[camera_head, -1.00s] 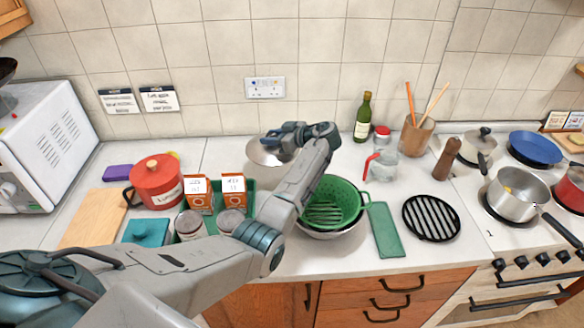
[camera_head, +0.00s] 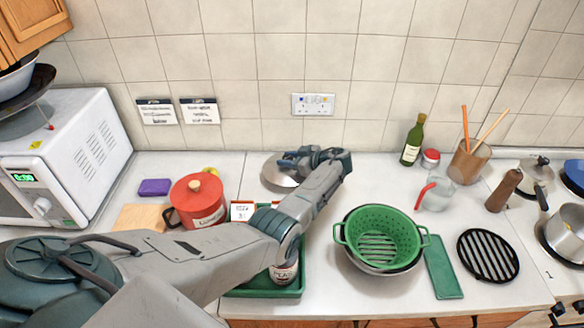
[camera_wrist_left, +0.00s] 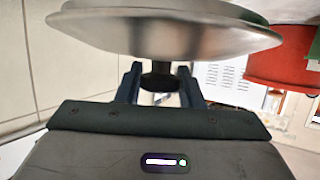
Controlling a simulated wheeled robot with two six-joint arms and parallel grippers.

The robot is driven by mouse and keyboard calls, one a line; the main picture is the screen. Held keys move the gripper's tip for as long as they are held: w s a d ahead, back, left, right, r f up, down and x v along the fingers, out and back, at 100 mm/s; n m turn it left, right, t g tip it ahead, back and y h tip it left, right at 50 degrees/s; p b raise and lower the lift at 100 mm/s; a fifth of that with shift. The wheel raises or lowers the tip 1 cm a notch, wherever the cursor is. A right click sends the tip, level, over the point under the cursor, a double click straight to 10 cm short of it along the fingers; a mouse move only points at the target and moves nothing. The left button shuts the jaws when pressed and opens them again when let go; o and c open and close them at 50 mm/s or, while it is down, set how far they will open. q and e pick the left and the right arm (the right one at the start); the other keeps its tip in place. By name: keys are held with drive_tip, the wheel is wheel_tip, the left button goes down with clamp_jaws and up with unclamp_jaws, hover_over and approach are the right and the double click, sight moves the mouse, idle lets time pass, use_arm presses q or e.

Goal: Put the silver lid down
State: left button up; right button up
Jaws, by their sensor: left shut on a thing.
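The silver lid (camera_head: 272,172) is at the back of the counter, near the tiled wall, partly hidden by my left gripper. My left gripper (camera_head: 292,161) reaches across from the left and is shut on the lid's dark knob. In the left wrist view the lid (camera_wrist_left: 165,32) fills the top, with its knob (camera_wrist_left: 158,78) between the two fingers (camera_wrist_left: 160,85). I cannot tell whether the lid touches the counter. My right gripper is not in view.
A red pot (camera_head: 197,200) stands left of the lid. My arm partly hides a green tray (camera_head: 262,292). A green colander (camera_head: 383,222) sits in a bowl to the right. The counter (camera_head: 365,170) behind the colander is clear.

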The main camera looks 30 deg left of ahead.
use_arm(q)
drive_tip(key=shift+d+f, duration=0.1)
drive_tip(key=shift+f, duration=0.3)
drive_tip(key=shift+d+f, duration=0.15)
drive_tip(key=shift+f, duration=0.05)
drive_tip(key=shift+w+f, duration=0.15)
drive_tip(key=shift+f, duration=0.7)
drive_tip(key=shift+f+p, duration=0.3)
drive_tip(key=shift+f, duration=0.25)
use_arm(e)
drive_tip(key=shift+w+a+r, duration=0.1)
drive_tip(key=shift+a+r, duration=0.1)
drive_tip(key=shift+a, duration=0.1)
use_arm(q)
drive_tip(key=shift+f, duration=0.2)
drive_tip(key=o, duration=1.1)
drive_tip(key=shift+r, duration=0.1)
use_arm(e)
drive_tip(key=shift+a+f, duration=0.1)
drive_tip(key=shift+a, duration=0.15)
